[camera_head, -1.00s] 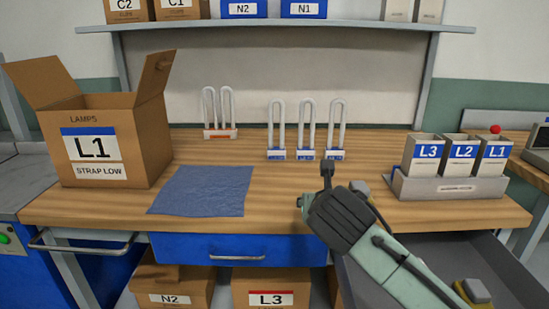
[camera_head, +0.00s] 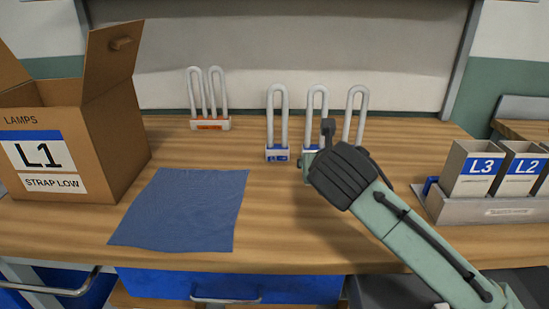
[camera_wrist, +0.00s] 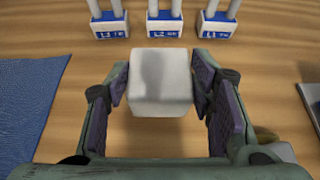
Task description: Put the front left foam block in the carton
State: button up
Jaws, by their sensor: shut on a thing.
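My gripper (camera_wrist: 160,84) is shut on a pale grey-white foam block (camera_wrist: 161,92), its pads on the block's left and right sides. In the head view my gripper (camera_head: 317,165) is over the bench, in front of the lamps, and its wrist hides the block there. The open carton (camera_head: 118,130), brown with an L1 label and "STRAP LOW", stands at the left of the bench with its flaps up. My gripper is well to the carton's right. The carton's inside is hidden.
Three lamps with blue-labelled bases (camera_head: 277,153) stand behind my gripper. A lamp with an orange label (camera_head: 210,124) stands farther back left. A blue mat (camera_head: 182,210) lies flat between the carton and my gripper. A grey rack (camera_head: 480,208) holds labelled bins at the right.

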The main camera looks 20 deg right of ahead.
send_over(274, 174)
jog(key=shift+s+f+b, duration=0.15)
jog(key=shift+f+b, duration=0.2)
jog(key=shift+f, duration=0.3)
jog(key=shift+f+b, duration=1.7)
jog(key=shift+f, duration=0.25)
jog(key=o, duration=0.8)
